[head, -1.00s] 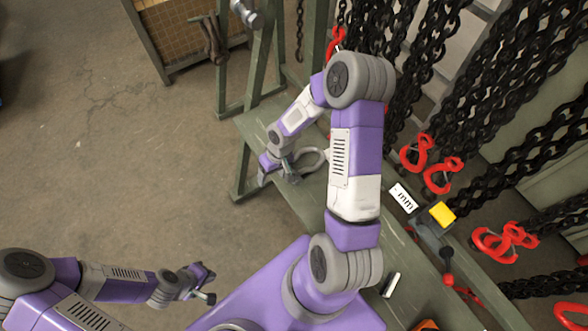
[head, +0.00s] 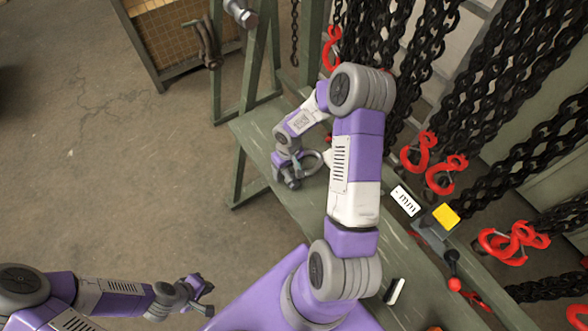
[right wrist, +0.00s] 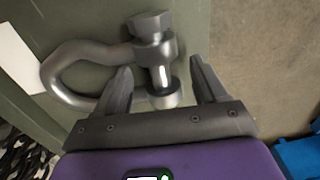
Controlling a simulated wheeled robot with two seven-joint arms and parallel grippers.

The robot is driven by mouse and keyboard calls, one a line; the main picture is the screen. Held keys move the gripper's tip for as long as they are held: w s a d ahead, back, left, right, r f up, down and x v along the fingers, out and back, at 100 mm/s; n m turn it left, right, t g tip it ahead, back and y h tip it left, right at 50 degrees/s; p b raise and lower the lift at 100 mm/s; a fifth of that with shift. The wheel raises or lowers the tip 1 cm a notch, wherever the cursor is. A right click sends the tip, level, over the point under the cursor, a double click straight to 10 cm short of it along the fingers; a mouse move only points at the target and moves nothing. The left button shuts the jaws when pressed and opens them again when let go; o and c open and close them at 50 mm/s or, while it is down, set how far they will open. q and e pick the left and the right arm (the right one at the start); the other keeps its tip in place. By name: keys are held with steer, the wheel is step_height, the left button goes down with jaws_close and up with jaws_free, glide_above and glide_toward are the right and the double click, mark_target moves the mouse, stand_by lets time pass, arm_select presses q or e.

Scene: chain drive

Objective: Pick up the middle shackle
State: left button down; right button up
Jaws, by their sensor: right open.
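A grey metal shackle (head: 313,163) lies on the green bench near its far left end, partly hidden by my right arm in the head view. In the right wrist view the shackle (right wrist: 75,72) has its bow to the left and its bolt, with a hex head, to the right. My right gripper (head: 288,178) is at the shackle. In the right wrist view the open right gripper (right wrist: 160,72) has the bolt side between its two fingers. My left gripper (head: 203,292) hangs over the floor, away from the bench; its jaw state is unclear.
The green bench (head: 300,199) holds a white label (head: 404,201) and a yellow-topped device (head: 446,216). Black chains (head: 480,95) with red hooks (head: 417,152) hang along its right side. A bench vise-like grey part (head: 241,14) is at the top. The floor at left is clear.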

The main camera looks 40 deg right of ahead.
jaws_close()
stand_by(0.3)
steer(key=shift+r, duration=0.15)
